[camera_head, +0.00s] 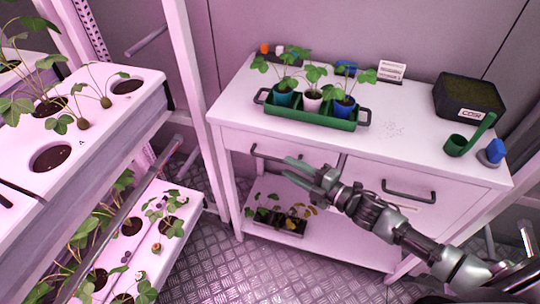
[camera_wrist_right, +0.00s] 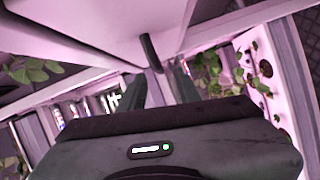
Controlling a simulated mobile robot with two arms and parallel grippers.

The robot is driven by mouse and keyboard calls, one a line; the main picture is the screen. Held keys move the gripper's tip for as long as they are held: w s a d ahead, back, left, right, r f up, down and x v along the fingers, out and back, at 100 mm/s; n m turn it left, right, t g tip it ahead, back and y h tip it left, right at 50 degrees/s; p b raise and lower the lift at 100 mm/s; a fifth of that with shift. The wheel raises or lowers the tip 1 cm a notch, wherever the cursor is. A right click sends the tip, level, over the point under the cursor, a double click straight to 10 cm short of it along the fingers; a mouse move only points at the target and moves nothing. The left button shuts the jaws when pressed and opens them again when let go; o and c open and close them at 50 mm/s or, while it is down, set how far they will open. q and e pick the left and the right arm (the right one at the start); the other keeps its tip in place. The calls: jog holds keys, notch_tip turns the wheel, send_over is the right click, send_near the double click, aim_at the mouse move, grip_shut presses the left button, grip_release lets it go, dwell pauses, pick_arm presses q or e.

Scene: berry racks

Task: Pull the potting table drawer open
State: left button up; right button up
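The white potting table (camera_head: 395,137) stands at the right in the head view. Its left drawer (camera_head: 235,141) and right drawer (camera_head: 365,172) both look closed. The left drawer has a dark bar handle (camera_head: 262,155); the right drawer has a similar handle (camera_head: 408,196). My right gripper (camera_head: 302,168) is in front of the left drawer, at the right end of its handle. In the right wrist view the gripper (camera_wrist_right: 160,88) has its fingers apart, with a dark handle bar (camera_wrist_right: 150,52) just beyond and between them. Contact cannot be told. My left gripper is not in view.
A green tray (camera_head: 310,120) with several potted plants, a dark soil box (camera_head: 468,96) and a green scoop (camera_head: 457,145) are on the tabletop. A seedling tray (camera_head: 275,226) is on the lower shelf. A white plant rack (camera_head: 90,97) stands left; metal floor lies between.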

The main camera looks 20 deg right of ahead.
aim_at(275, 158)
jog(key=x, duration=0.6)
jog(key=shift+w+r+p, duration=0.1)
jog(key=shift+w+p, duration=0.05)
jog(key=shift+p, duration=0.15)
grip_shut()
dwell(1.1)
